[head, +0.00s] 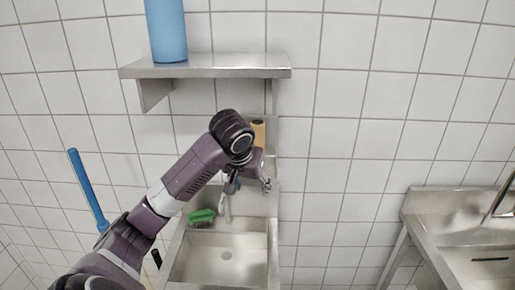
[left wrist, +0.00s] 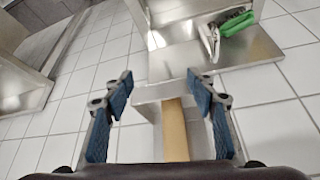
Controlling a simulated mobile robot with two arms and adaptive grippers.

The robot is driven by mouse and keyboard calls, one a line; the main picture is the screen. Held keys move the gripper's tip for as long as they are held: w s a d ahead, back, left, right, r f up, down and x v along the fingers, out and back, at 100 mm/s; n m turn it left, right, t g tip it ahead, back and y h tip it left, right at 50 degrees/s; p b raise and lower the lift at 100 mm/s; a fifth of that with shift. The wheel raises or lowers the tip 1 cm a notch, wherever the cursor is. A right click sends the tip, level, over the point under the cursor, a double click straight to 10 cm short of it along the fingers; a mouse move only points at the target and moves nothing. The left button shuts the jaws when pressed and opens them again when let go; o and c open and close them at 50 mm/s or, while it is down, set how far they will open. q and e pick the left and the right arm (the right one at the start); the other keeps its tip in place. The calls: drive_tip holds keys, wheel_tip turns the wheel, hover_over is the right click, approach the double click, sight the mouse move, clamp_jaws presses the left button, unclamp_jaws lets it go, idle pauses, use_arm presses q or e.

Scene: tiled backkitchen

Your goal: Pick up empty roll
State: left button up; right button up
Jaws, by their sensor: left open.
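The empty roll, a tan cardboard tube (head: 258,132), stands against the tiled wall above the back of the sink, partly hidden behind my left wrist in the head view. In the left wrist view the tan roll (left wrist: 175,130) lies in the space between the two fingers, its lower end hidden by the gripper body. My left gripper (head: 249,183) is open, its fingers pointing down in the head view. In the left wrist view the blue-padded fingertips (left wrist: 159,80) are apart, with a gap on each side of the roll. My right gripper is not in view.
A steel sink (head: 178,268) is below the gripper, with a green brush (head: 202,216) on its rim. A steel shelf (head: 230,72) above holds a blue cylinder (head: 166,30). A second sink (head: 430,215) is at the right. A blue stick (head: 88,188) leans at the left.

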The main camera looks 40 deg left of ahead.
use_arm(q)
drive_tip(key=shift+n, duration=0.3)
drive_tip(key=w+a+r+p, duration=0.2)
drive_tip(key=w+a, duration=0.1)
drive_tip(key=w+a+r+p, duration=0.1)
drive_tip(key=w, duration=0.1)
drive_tip(key=shift+w+a+r, duration=0.2)
drive_tip(key=shift+w+a, duration=0.05)
drive_tip(key=shift+a, duration=0.05)
drive_tip(key=shift+w+a+f, duration=0.1)
drive_tip(key=shift+w+a, duration=0.2)
drive_tip(key=shift+w, duration=0.25)
drive_tip(key=w, duration=0.1)
drive_tip(key=w+a+p, duration=0.2)
drive_tip(key=shift+w, duration=0.25)
drive_tip(key=shift+w+a+f+p, duration=0.15)
drive_tip(key=shift+w+p, duration=0.1)
drive_tip(key=shift+p, duration=0.4)
drive_tip(key=shift+w+f, duration=0.1)
drive_tip(key=shift+f, duration=0.35)
drive_tip(key=shift+c, duration=0.4)
